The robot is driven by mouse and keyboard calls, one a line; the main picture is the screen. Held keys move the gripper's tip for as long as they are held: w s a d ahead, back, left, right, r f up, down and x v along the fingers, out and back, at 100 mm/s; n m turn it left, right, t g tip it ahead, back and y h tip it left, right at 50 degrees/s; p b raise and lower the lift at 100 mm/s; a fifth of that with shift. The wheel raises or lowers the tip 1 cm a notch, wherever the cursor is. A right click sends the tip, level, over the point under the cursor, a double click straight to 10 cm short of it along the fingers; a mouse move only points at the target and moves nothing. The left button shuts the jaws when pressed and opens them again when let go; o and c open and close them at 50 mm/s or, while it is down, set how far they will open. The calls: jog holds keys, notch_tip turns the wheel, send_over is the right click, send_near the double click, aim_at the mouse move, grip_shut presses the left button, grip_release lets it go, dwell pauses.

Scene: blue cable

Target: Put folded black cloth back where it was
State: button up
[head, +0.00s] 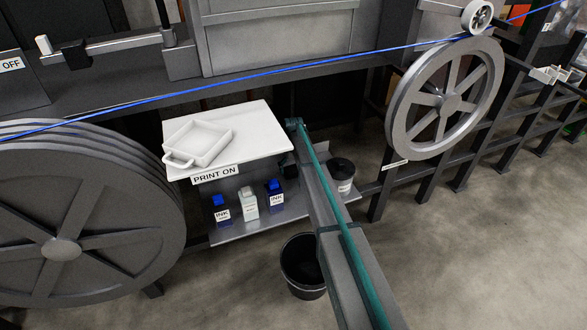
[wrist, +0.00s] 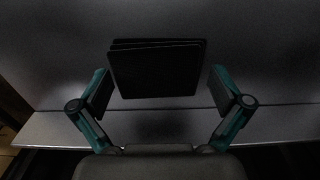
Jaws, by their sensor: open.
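The folded black cloth (wrist: 155,72) shows in the wrist view as a dark, layered block in front of a dim grey surface. My gripper (wrist: 161,88) is open, with one teal-edged finger to the left of the cloth and one to the right. A gap shows on each side, and I see no finger touching the cloth. In the head view my arm reaches to the right end of the white table and the shelf below it. I cannot clearly make out the fingers or the cloth there.
A white tray (head: 198,142) lies on the white tabletop (head: 262,125). Ink bottles (head: 222,210) and a white bottle (head: 249,205) stand on the lower shelf (head: 235,233). A black-lidded tub (head: 341,176) stands right of my arm. A black bucket (head: 301,270) is on the floor.

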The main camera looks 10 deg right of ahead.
aim_at(293, 168)
jog(key=shift+r, duration=0.15)
notch_tip(293, 168, up, 12)
jog(key=b, duration=0.1)
jog(key=shift+b, duration=0.4)
dwell(0.3)
